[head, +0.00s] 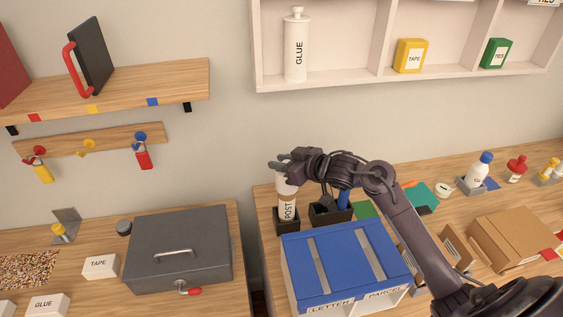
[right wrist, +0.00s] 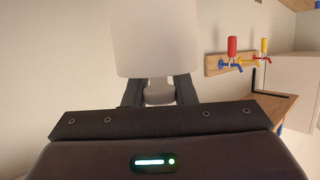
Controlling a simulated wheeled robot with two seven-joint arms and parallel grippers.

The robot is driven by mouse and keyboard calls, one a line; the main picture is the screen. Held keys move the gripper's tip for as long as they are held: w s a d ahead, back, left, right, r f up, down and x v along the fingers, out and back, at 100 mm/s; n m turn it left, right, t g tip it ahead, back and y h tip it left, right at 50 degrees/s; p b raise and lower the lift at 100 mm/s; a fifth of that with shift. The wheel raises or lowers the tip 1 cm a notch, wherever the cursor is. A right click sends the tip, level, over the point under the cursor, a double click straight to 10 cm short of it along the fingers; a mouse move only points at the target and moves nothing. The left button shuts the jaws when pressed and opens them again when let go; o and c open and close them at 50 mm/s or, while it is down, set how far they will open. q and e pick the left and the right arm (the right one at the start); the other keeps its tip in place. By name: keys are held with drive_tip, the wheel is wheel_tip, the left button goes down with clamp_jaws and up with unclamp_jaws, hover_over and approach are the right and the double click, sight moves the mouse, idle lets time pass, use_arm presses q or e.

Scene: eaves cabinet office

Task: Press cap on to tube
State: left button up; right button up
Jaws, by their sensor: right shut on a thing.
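A tube labelled POST (head: 288,211) stands upright in a dark square holder (head: 282,228) at the back left of the right-hand desk. A pale cap (head: 286,186) is at the tube's top, directly under my right gripper (head: 279,166). In the right wrist view my right gripper (right wrist: 158,95) is shut on a small pale knob, with a wide white cylinder (right wrist: 155,38) beyond it. I cannot tell whether the cap is fully seated or a small gap is left. My left gripper is not in view.
A blue-topped LETTER and PARCEL sorter (head: 345,262) stands just in front of the tube. A dark holder with a blue item (head: 343,200) is close on the right. A grey metal box (head: 178,250) is on the left desk, across a gap. A white shelf (head: 330,82) hangs above.

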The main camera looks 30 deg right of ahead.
drive_tip(key=shift+f, duration=0.2)
drive_tip(key=o, duration=1)
drive_tip(key=shift+s, duration=0.1)
drive_tip(key=shift+b+v, duration=0.95)
drive_tip(key=shift+v, duration=2.85)
drive_tip(key=shift+s, duration=0.1)
